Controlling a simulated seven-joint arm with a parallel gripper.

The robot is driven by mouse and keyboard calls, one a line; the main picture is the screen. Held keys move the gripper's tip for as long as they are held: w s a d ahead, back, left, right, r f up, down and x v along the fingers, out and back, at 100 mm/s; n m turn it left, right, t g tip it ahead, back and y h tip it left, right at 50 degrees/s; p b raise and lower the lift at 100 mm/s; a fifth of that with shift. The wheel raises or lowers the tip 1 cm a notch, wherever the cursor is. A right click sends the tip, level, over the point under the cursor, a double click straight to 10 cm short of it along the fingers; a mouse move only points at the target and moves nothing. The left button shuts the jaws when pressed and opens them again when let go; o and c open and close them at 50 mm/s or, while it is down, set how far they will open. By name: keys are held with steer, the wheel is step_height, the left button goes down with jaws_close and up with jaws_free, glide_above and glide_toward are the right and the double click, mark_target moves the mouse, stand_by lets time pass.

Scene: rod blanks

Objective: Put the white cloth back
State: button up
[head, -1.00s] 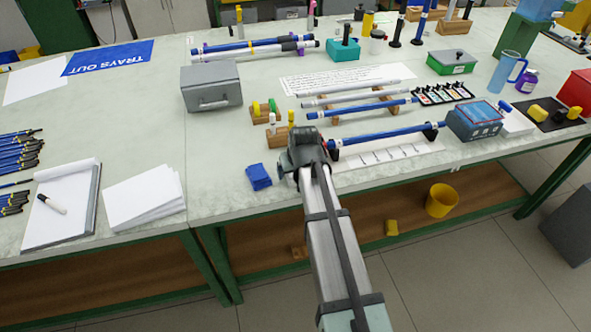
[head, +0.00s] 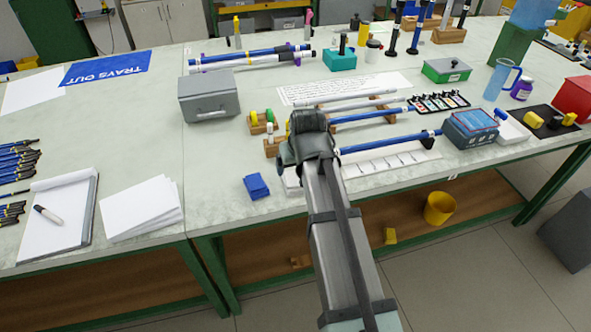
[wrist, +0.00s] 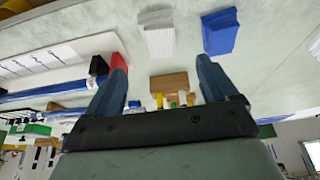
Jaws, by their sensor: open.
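The white cloth (wrist: 157,33) is a folded pad lying flat on the bench in the wrist view, beside a folded blue cloth (wrist: 220,30). In the head view a whitish edge (head: 291,178), likely the same cloth, shows left of my arm and is partly hidden by it; the blue cloth (head: 256,186) lies further left. My gripper (wrist: 161,57) is open with nothing between its fingers. The white cloth appears beyond the fingertips, apart from them. In the head view my wrist hides the fingers.
A blue rod (head: 385,143) lies on black supports over a marked white strip (head: 400,160), right of my arm. Small wooden blocks with coloured pegs (head: 262,124) and a grey metal box (head: 209,97) stand behind.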

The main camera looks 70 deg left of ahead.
steer(key=shift+d+r, duration=0.2)
steer(key=shift+r, duration=0.35)
steer(key=shift+w+f, duration=0.1)
